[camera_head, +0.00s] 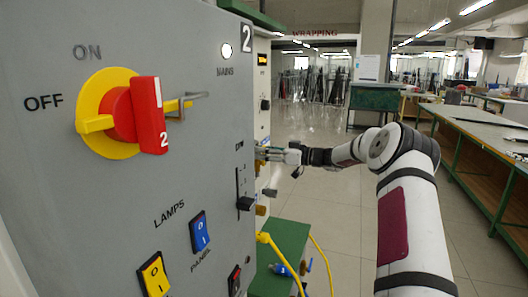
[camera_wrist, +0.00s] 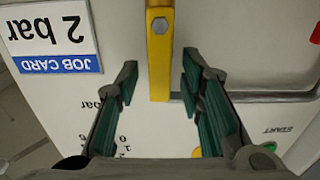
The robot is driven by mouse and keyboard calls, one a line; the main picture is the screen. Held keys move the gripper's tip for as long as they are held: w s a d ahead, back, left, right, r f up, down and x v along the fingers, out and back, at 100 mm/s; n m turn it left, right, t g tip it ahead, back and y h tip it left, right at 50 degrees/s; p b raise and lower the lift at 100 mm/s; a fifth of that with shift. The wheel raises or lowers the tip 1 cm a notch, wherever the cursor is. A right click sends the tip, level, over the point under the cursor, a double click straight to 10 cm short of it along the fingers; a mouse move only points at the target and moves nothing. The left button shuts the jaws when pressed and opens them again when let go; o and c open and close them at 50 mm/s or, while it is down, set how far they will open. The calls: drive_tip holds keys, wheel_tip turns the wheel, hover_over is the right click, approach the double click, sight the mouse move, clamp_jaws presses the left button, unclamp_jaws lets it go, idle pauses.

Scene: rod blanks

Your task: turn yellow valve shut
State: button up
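A yellow valve lever (camera_wrist: 160,60) runs up and down the picture in the wrist view, with a hex bolt near its top end. It stands in front of a pale panel. My gripper (camera_wrist: 159,75) is open, with one green-padded finger on each side of the lever's lower end. Gaps show between the lever and both fingers; whether the fingertips reach its depth I cannot tell. In the head view my gripper (camera_head: 268,154) is small, at the side of a pale cabinet beyond the grey panel, and the valve lever cannot be made out there.
A job card (camera_wrist: 55,35) reading "2 bar" is left of the lever. A green START button (camera_wrist: 270,145) is at lower right. In the head view, a grey panel (camera_head: 60,190) with a red switch (camera_head: 148,115) fills the left. A workbench (camera_head: 480,125) stands right.

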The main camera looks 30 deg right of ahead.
clamp_jaws()
drive_tip(key=shift+w, duration=0.15)
drive_tip(key=w+d+f+m+b, duration=0.1)
drive_tip(key=f+m+b, duration=0.1)
drive_tip(key=m, duration=0.7)
drive_tip(key=w+d+f+m+b, duration=0.1)
drive_tip(key=d+f+m+b, duration=0.1)
drive_tip(key=m+b, duration=0.3)
drive_tip(key=shift+w+d+f+m, duration=0.3)
drive_tip(key=shift+w+f+m, duration=0.05)
drive_tip(key=shift+m, duration=1.65)
